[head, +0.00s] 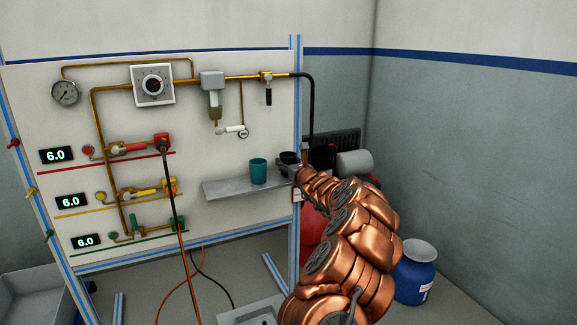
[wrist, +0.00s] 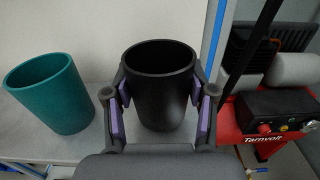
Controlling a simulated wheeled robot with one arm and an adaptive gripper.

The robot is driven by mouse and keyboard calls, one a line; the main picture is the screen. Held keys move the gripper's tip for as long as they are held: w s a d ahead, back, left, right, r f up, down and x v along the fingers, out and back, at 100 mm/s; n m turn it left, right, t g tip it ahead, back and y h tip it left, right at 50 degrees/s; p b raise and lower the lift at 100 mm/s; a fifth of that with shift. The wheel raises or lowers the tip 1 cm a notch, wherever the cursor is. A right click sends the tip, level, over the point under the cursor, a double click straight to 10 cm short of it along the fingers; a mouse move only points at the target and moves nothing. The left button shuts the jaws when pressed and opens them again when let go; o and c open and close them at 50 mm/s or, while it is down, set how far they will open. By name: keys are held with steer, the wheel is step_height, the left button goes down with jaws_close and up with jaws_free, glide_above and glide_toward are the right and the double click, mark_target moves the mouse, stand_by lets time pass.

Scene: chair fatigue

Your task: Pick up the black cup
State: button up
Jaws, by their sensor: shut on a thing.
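The black cup (wrist: 161,90) stands upright between the purple-padded fingers of my gripper (wrist: 161,112) in the wrist view. The fingers are shut on it from both sides, and its open rim faces up. In the head view the black cup (head: 289,158) is small and dark at the right end of a grey shelf (head: 225,188), partly hidden by my gripper (head: 289,168). I cannot tell whether its base touches the shelf.
A teal cup (head: 258,171) stands on the shelf just left of the black cup; it also shows in the wrist view (wrist: 50,94). A blue-edged frame post (head: 297,100) and a red machine (wrist: 262,125) are close on the right. A blue container (head: 415,275) stands on the floor.

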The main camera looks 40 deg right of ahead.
mark_target(289, 155)
step_height(289, 155, up, 3)
steer(key=shift+f+p, duration=0.1)
steer(key=shift+p, duration=0.25)
steer(key=shift+s+a, duration=0.35)
steer(key=shift+s, duration=0.25)
steer(key=s+a+r+b, duration=0.2)
steer(key=s+a+b, duration=0.6)
steer(key=s, duration=0.3)
steer(key=w+a+f+n+t+y, duration=0.1)
steer(key=w+a+f+n+y, duration=0.2)
steer(key=a, duration=0.8)
steer(key=w+a+f+n+y, duration=0.1)
steer(key=w+a+f+y, duration=0.25)
steer(key=w+a, duration=0.45)
steer(key=s+a+f+n+y, duration=0.1)
steer(key=a+f+y, duration=0.15)
steer(key=a, duration=0.55)
steer(key=a+f+n+y, duration=0.1)
steer(key=a+f, duration=0.3)
steer(key=a, duration=0.4)
steer(key=s+a+f+n+y, duration=0.1)
steer(key=a+f, duration=0.2)
steer(key=a, duration=0.5)
step_height(289, 155, up, 29)
steer(key=p, duration=2.9)
steer(key=shift+g, duration=0.4)
steer(key=shift+s, duration=0.1)
